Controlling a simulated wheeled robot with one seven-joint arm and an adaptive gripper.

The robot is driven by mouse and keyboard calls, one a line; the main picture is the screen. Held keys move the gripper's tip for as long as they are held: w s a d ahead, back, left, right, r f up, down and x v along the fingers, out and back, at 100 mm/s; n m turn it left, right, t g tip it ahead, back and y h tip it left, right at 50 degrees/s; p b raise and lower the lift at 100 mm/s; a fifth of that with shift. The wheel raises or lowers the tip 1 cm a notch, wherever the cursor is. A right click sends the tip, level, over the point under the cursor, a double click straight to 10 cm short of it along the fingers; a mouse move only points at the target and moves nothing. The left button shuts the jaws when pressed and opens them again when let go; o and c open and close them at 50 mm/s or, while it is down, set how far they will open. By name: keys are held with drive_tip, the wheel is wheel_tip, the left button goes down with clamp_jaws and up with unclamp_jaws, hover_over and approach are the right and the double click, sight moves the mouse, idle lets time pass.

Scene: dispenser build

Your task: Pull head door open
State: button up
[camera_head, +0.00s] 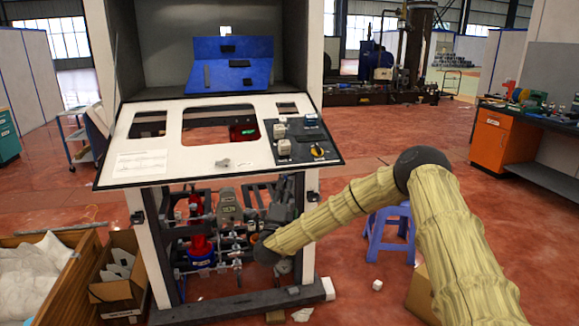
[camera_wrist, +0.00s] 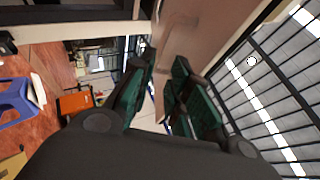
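The dispenser's white sloping front panel (camera_head: 215,175), which I take to be the head door, has rectangular cutouts, a small grey piece (camera_head: 222,163) near its lower edge and a dark control plate (camera_head: 300,142) at its right. My arm reaches in from the right and ends below the panel's lower edge, in front of the pipework. My gripper is hard to make out there in the head view. In the wrist view my gripper (camera_wrist: 160,66) has its green-padded fingers apart with nothing seen held between them. A pale beige surface (camera_wrist: 178,35) lies beyond the fingertips; contact cannot be told.
Pipework and a red and blue part (camera_head: 200,245) fill the frame below the panel. A cardboard box (camera_head: 122,285) and wooden crate (camera_head: 75,265) stand at left. A blue stool (camera_head: 388,235) stands behind my arm.

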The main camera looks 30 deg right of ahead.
sight(290, 164)
drive_tip(key=p+x, duration=0.3)
drive_tip(key=x, duration=0.7)
drive_tip(key=shift+w, duration=0.1)
clamp_jaws()
